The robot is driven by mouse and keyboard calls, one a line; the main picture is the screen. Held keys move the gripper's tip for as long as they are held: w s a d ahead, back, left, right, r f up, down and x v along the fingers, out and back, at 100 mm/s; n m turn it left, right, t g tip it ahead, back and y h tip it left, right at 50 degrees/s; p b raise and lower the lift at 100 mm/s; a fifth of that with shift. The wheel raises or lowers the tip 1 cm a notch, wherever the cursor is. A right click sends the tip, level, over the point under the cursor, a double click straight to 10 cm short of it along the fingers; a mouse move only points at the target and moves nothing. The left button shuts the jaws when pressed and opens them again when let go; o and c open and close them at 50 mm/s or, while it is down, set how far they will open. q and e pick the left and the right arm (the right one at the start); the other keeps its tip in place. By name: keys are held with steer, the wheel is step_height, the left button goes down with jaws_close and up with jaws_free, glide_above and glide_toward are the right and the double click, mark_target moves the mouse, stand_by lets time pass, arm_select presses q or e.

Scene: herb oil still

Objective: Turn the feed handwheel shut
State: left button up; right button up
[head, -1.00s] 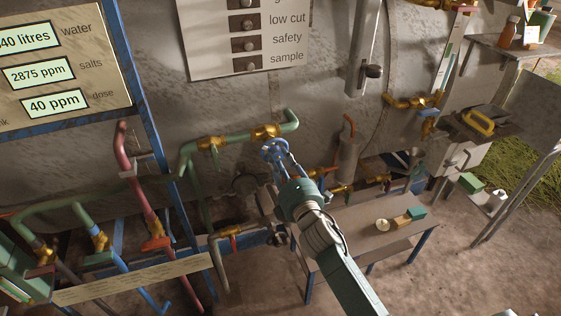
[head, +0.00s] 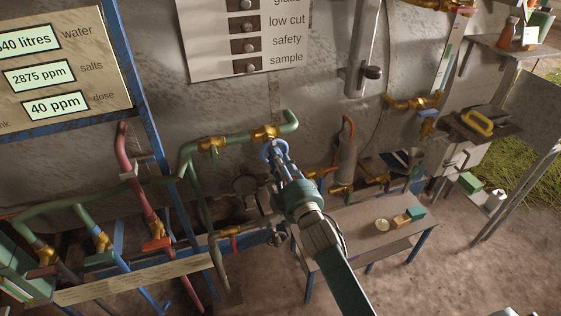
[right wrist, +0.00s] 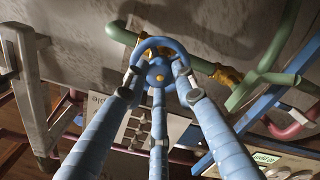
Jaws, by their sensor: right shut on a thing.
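The blue feed handwheel (head: 272,148) sits under the brass fitting on the green pipe (head: 232,138) in the head view. In the right wrist view the wheel (right wrist: 158,43) shows as a blue ring with a hub and a brass centre. My right gripper (head: 278,158) is shut on the handwheel. In the right wrist view the blue fingers of this gripper (right wrist: 158,76) reach the wheel, two at its sides and one at its lower middle. The fingers hide part of the wheel. My left gripper is not in view.
A grey table (head: 355,222) stands below right of my arm, with a round dish (head: 382,224) and small blocks on it. A red pipe (head: 135,180) and a blue frame post (head: 150,120) stand to the left. Other brass-fitted pipes surround the wheel.

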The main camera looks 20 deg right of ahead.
steer(key=shift+a+f+m, duration=0.1)
steer(key=shift+a+m, duration=0.1)
steer(key=shift+m, duration=0.3)
steer(key=o, duration=1.1)
steer(key=shift+o, duration=0.3)
steer(key=shift+a+r, duration=0.15)
steer(key=shift+r, duration=0.05)
steer(key=s, duration=1.2)
steer(key=shift+d, duration=0.25)
